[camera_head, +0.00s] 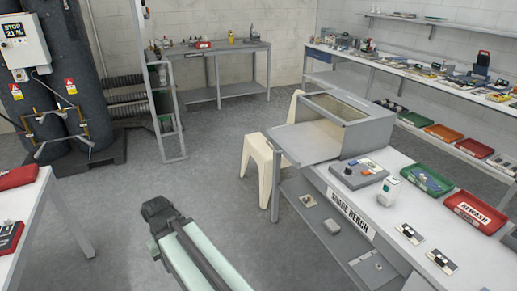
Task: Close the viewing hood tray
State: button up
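The viewing hood (370,134) is a grey box with a sloped clear window, standing at the far end of the bench marked SHADE BENCH. Its tray (303,144), a flat light grey panel, sticks out of the hood's left side and reaches past the bench edge, so it is open. My gripper (158,212) is a small dark shape at the end of my pale green arm, over the floor at lower centre. It is well to the left of the tray and touches nothing. Its fingers are too small and dark to tell apart.
The bench top holds a grey control box (358,172), a green tray (427,180) and a red tray (475,212). A white table (38,205) is at left. The grey floor between is clear.

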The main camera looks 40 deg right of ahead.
aim_at(303, 144)
jog(key=u, duration=0.1)
jog(key=i, duration=1)
jog(key=z, duration=0.05)
